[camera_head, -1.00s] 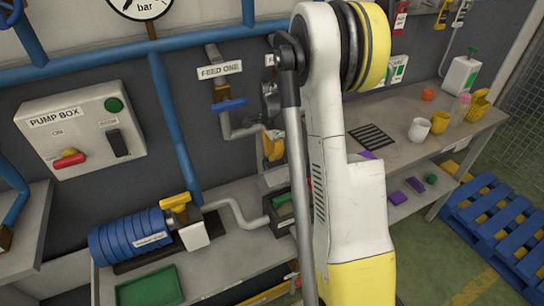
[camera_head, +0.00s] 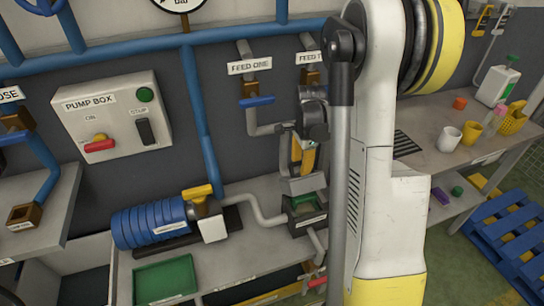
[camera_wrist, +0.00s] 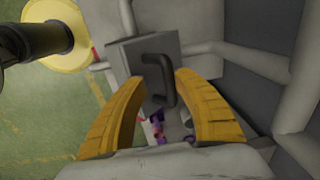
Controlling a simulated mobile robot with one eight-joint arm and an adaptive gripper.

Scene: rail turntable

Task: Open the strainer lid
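The strainer (camera_head: 306,216) is a small dark box with a green rim on the bench in the head view. Its top looks open. A grey plate (camera_head: 302,186), apparently its lid, stands raised at the back of the box. In the wrist view, the grey lid (camera_wrist: 190,47) carries a dark bar handle (camera_wrist: 158,72). My gripper (camera_wrist: 160,78) has its two yellow fingers apart, one on each side of the handle's lower part. I cannot tell whether either finger touches it. In the head view my gripper (camera_head: 303,155) is just above the plate, partly hidden by my wrist.
A grey pipe (camera_head: 255,208) joins the strainer to a blue pump (camera_head: 150,228) with a yellow handle. A green tray (camera_head: 166,281) lies at the bench front. Feed pipes and valves (camera_head: 257,101) are on the wall behind. Cups (camera_head: 448,138) stand on the right bench.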

